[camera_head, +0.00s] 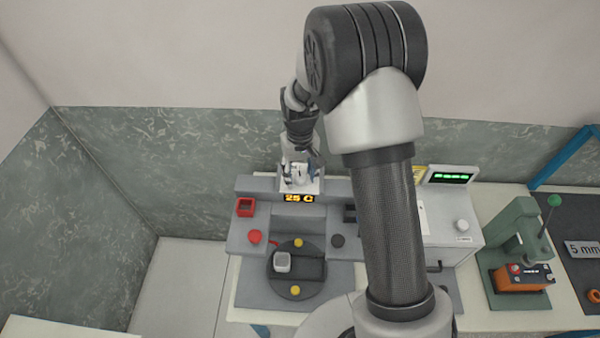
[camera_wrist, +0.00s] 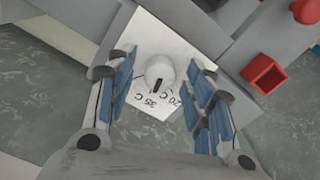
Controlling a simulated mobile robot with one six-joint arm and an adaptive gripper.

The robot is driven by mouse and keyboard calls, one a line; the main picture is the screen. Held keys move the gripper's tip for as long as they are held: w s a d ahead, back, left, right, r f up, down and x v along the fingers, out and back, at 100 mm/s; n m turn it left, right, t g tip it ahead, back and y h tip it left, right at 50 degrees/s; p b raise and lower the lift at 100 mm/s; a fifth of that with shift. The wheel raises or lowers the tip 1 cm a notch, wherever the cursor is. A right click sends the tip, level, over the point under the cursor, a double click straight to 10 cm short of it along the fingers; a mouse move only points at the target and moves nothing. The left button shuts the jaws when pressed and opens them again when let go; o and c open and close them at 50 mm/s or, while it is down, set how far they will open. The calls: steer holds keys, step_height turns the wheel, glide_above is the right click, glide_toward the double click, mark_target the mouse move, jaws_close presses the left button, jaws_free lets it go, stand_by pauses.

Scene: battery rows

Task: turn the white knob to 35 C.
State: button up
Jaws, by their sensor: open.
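The white knob (camera_wrist: 160,72) is round with a dark mark on its rim. It sits on a white label plate (camera_wrist: 150,38) with printed marks, of which "35 C" and "20 C" can be read. In the wrist view my gripper (camera_wrist: 162,100) is open, with blue-padded fingers on both sides of the knob and a gap on each side. In the head view my gripper (camera_head: 299,170) is over the back of the grey machine, largely covering the knob. The display (camera_head: 299,198) reads "25 C" in orange.
The grey machine (camera_head: 245,185) carries a red square socket (camera_head: 245,207), a red button (camera_head: 255,237) and a dark round turntable (camera_head: 297,288). A white box with a green display (camera_head: 451,177) stands to the right. A green press (camera_head: 520,235) stands farther right.

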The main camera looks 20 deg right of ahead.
mark_target(300, 175)
steer(key=shift+r, duration=0.1)
step_height(300, 175, up, 12)
stand_by(0.4)
stand_by(0.4)
